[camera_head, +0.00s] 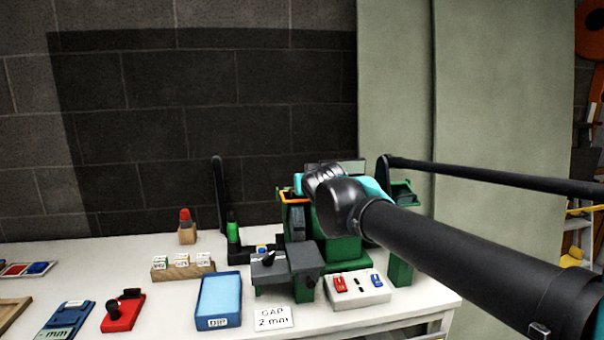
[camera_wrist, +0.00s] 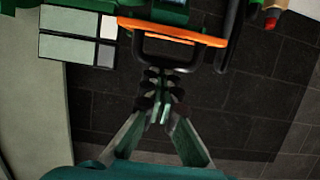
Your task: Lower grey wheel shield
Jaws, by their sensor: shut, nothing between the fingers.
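A green grinder (camera_head: 343,248) stands on the white bench, partly hidden behind my arm. On its left side is an orange-edged frame (camera_head: 287,199) with a dark grey part (camera_head: 297,223) below it; I cannot tell clearly which piece is the grey shield. In the wrist view the orange bar (camera_wrist: 172,32) runs across the top, with a black loop handle (camera_wrist: 165,62) hanging from it. My gripper (camera_wrist: 161,76) is shut and empty, its fingertips at the handle's lower edge; I cannot tell whether they touch. In the head view my wrist hides the fingers.
A grey work rest (camera_head: 287,262) projects at the grinder's front. A switch box (camera_head: 357,288), a gap sign (camera_head: 273,318) and a blue dip tray (camera_head: 220,297) lie on the bench. A wooden label block (camera_head: 183,270) and red tool (camera_head: 123,310) are left. A black lamp-like post (camera_head: 219,195) stands behind.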

